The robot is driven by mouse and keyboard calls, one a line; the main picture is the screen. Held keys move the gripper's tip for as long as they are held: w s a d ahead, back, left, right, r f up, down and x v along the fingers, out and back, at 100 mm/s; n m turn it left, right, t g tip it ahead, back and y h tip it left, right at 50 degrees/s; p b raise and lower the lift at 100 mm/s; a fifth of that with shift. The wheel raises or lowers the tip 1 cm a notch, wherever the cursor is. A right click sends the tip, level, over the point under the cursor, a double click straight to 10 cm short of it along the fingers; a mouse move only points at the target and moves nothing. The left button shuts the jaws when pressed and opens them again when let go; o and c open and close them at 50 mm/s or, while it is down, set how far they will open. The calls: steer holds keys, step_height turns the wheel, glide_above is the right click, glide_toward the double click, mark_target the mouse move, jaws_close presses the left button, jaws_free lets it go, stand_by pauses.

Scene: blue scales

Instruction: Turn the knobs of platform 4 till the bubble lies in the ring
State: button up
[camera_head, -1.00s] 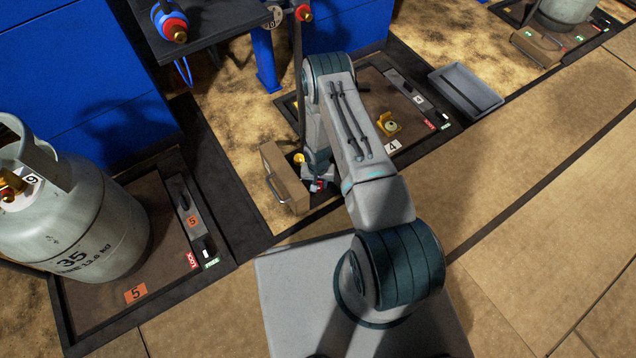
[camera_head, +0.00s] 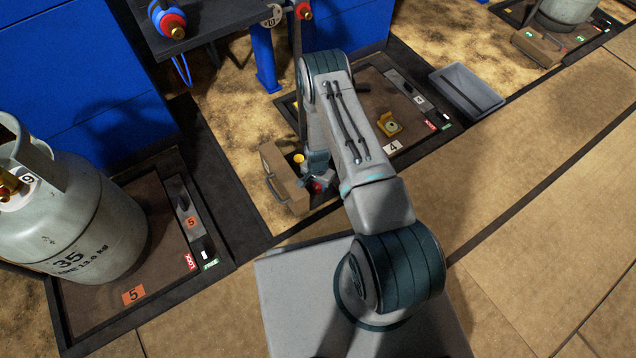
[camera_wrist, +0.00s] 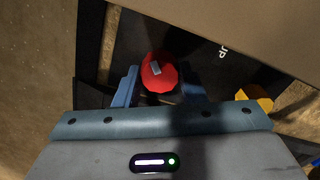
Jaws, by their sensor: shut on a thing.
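Platform 4 (camera_head: 352,82) is a brown plate in a dark frame, partly hidden by my arm. The red knob also shows low at the platform's near left corner in the head view (camera_head: 318,187). A yellow knob (camera_head: 299,158) stands near it and also shows in the wrist view (camera_wrist: 255,97).
A tan box with a handle (camera_head: 286,184) stands close beside my gripper. A grey tray (camera_head: 466,92) lies right of platform 4. A gas cylinder (camera_head: 75,215) stands on platform 5 at left. A dark table (camera_head: 205,30) stands behind.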

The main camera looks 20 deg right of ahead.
mark_target(318, 184)
steer(key=o, duration=1)
step_height(318, 184, up, 14)
steer(key=p, duration=0.5)
steer(key=shift+p, duration=0.3)
